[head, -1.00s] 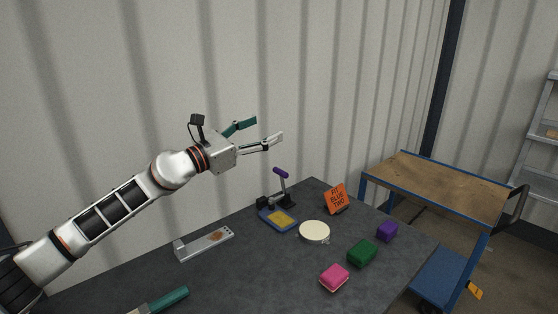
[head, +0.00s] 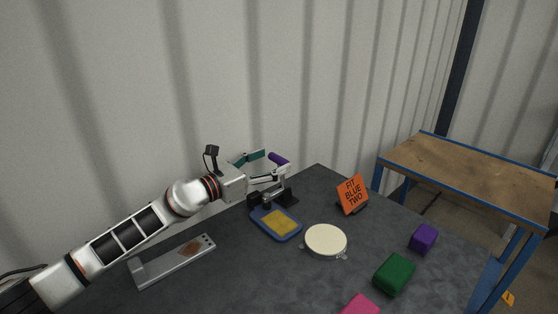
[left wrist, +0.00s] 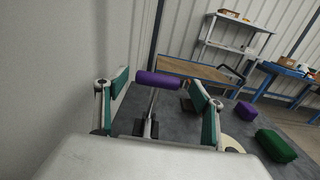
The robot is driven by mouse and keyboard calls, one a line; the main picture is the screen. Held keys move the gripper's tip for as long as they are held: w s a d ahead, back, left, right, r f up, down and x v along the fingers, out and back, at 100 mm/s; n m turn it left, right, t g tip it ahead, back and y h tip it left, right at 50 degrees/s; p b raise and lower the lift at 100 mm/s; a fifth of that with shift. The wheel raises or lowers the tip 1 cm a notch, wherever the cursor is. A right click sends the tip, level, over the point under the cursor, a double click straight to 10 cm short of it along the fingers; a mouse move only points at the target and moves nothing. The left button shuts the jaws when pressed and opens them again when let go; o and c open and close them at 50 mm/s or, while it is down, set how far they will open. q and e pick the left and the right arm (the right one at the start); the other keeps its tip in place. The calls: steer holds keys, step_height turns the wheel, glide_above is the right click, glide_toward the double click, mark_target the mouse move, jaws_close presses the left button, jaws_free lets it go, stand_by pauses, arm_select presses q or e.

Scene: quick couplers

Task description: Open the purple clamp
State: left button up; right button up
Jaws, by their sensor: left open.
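The clamp's purple handle (head: 279,158) stands raised on a metal lever above a dark base (head: 285,197) at the back of the table. In the left wrist view the purple handle (left wrist: 158,81) lies crosswise between the fingers, a little ahead of them. My left gripper (head: 272,164) is open with its fingers around the handle's level; the near finger hides part of the lever. The left gripper also shows in the left wrist view (left wrist: 158,92), its green-padded fingers spread on both sides. I cannot tell whether either finger touches the handle. My right gripper is not in view.
A blue tray with a yellow pad (head: 257,220) sits before the clamp. Nearby are a round cream disc (head: 326,240), an orange sign (head: 352,194), a green block (head: 394,274), a purple block (head: 423,238), a pink block (head: 360,305) and a grey plate (head: 172,264). The corrugated wall stands close behind.

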mark_target(276, 160)
arm_select(q)
steer(key=shift+w+d+f, duration=0.2)
steer(key=shift+w+d, duration=0.25)
steer(key=shift+w+d+f, duration=0.2)
steer(key=shift+w+d, duration=0.2)
steer(key=shift+w, duration=0.05)
steer(key=shift+w+d+r+b, duration=0.15)
steer(key=shift+w+d+b, duration=0.2)
steer(key=shift+w, duration=0.05)
steer(key=shift+r, duration=0.1)
